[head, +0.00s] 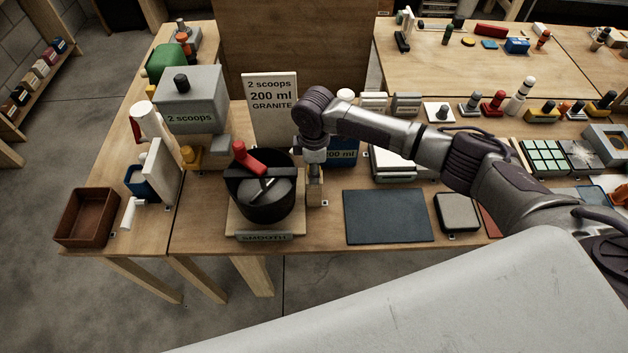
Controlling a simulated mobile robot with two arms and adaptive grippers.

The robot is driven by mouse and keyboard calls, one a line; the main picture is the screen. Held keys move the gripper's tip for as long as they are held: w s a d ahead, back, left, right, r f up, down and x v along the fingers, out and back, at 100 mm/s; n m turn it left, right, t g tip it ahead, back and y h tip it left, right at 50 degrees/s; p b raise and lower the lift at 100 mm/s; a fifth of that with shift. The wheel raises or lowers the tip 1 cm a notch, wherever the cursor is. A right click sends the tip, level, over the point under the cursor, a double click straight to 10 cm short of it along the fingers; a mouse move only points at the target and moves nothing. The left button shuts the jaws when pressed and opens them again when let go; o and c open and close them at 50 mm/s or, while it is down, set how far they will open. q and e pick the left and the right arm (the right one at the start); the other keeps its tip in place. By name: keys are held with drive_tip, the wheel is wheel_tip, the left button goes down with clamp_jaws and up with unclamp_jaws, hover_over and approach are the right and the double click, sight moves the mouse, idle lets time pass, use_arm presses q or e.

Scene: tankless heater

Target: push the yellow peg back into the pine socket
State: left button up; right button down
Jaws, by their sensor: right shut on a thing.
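My right gripper (315,168) points straight down just right of the black pot, with its fingers shut. What it grips is small and mostly hidden by the fingers; it appears to be the yellow peg, but I cannot make out its colour. A narrow pale wooden block (315,193), which looks like the pine socket, stands directly below the fingertips. I cannot tell how deep the peg sits in it. My left gripper is not in view.
The black pot (266,207) with a red handle stands close left of the gripper. A "200 ml GRANITE" sign (270,105) stands behind, and a blue container (343,152) is close right. A dark mat (388,216) lies flat at the right front. A brown tray (87,217) sits far left.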

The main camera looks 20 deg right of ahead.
drive_tip(key=shift+f, duration=0.1)
drive_tip(key=c, duration=0.7)
unclamp_jaws()
wheel_tip(320, 180, up, 12)
idle(0.6)
